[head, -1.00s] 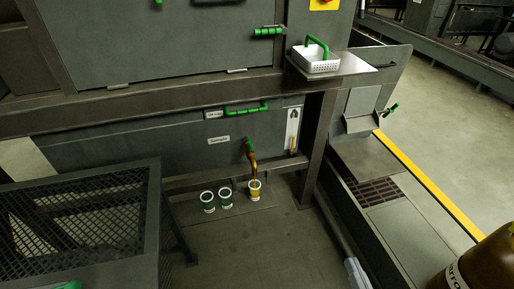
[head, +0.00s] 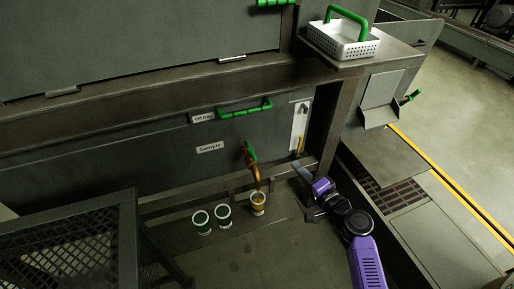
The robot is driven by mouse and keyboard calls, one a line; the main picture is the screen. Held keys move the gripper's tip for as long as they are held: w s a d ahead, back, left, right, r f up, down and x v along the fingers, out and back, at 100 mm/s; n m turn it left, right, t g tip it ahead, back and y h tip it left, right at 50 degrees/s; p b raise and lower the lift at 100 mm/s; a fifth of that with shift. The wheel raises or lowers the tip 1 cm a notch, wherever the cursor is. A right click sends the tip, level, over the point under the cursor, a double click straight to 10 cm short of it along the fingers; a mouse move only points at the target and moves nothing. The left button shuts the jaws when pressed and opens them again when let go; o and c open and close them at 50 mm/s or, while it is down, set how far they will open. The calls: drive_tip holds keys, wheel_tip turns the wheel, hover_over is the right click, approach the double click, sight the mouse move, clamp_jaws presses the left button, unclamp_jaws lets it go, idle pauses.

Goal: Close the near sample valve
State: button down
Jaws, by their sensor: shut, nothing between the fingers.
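The sample valve is a brass tap with a green lever (head: 250,152) on the dark panel, right of the "Sample" label (head: 210,147). Its brass spout (head: 256,175) curves down over a white-rimmed cup (head: 258,204) with yellowish content. The lever is tilted; I cannot tell if liquid is flowing. My gripper (head: 303,174) is at the end of my purple arm, right of the spout and apart from it. It is shut and empty, and its fingers are small and dim here.
Two more cups (head: 201,222) (head: 223,215) stand left of the spout. A green drawer handle (head: 245,107) is above the valve. A white perforated basket (head: 343,40) sits on the shelf at upper right. A mesh-topped stand (head: 75,255) fills the lower left. A post (head: 322,125) is right of the valve.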

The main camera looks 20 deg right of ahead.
sight(251, 153)
drive_tip(key=shift+a+f+y, duration=0.15)
drive_tip(key=shift+a+y, duration=0.65)
drive_tip(key=shift+a, duration=0.2)
drive_tip(key=shift+w, duration=0.15)
drive_tip(key=w+a+f+b, duration=0.1)
drive_tip(key=w+a, duration=0.5)
drive_tip(key=w, duration=0.3)
drive_tip(key=shift+w+f, duration=0.25)
drive_tip(key=shift+f, duration=0.1)
drive_tip(key=shift+a, duration=0.1)
drive_tip(key=shift+s+a+h+b, duration=0.1)
drive_tip(key=shift+h+b, duration=0.2)
